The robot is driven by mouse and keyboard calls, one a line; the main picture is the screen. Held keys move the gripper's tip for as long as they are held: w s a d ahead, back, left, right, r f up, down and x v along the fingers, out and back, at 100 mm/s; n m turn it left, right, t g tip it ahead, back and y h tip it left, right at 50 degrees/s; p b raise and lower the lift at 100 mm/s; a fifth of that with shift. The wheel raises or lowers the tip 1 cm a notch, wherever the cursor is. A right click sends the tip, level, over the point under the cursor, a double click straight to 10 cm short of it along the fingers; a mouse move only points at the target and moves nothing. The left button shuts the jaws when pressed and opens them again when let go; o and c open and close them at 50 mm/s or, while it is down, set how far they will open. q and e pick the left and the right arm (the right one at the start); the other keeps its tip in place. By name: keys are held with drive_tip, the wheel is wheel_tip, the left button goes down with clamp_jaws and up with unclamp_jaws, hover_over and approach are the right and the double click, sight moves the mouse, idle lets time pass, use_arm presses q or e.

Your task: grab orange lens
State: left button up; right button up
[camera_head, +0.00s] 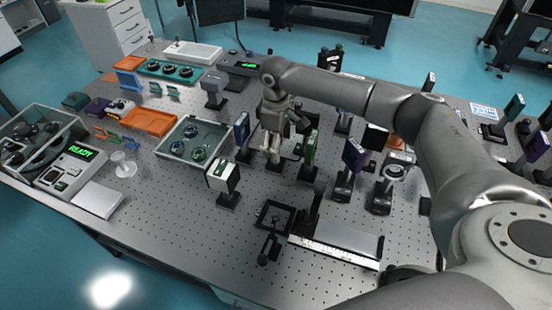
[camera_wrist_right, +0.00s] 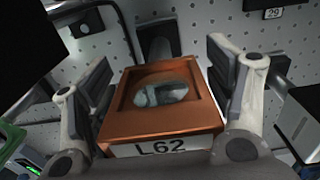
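An orange square-framed lens (camera_wrist_right: 162,122) with a round glass centre and a white "L62" label shows in the right wrist view. My right gripper (camera_wrist_right: 163,95) is open, with one grey finger on each side of the orange frame and narrow gaps beside it. In the head view my right gripper (camera_head: 271,145) points down among the optics in the middle of the table. There it hides the orange lens. My left gripper is not in view.
A blue-framed optic (camera_head: 242,130) stands close left of the gripper and a green one (camera_head: 310,147) close right. A purple-framed optic (camera_head: 354,154) stands further right. A grey tray (camera_head: 172,150) lies to the left. The front-left tabletop is mostly clear.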

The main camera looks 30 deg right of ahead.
drive_tip(key=shift+s, duration=0.1)
drive_tip(key=c, duration=1.4)
drive_tip(key=shift+c, duration=0.3)
drive_tip(key=shift+r, duration=0.1)
drive_tip(key=shift+w+r+b, duration=0.25)
drive_tip(key=shift+r+b, duration=0.5)
drive_tip(key=shift+r, duration=0.45)
drive_tip(key=w+d+r+b, duration=0.1)
drive_tip(key=w+d+r, duration=0.1)
drive_tip(key=w+r, duration=0.1)
drive_tip(key=w+d+r+b, duration=0.1)
drive_tip(key=w+d+r, duration=0.1)
drive_tip(key=w+r, duration=0.1)
drive_tip(key=w+d+r+b, duration=0.1)
drive_tip(key=w+d+r, duration=0.2)
drive_tip(key=shift+r, duration=0.25)
drive_tip(key=shift+w+d+r, duration=0.35)
drive_tip(key=shift+w+d, duration=0.05)
drive_tip(key=shift+w, duration=0.3)
drive_tip(key=shift+c, duration=0.2)
drive_tip(key=shift+w+d+r, duration=0.15)
drive_tip(key=shift+w+d, duration=0.05)
drive_tip(key=shift+d, duration=0.05)
drive_tip(key=shift+d, duration=0.1)
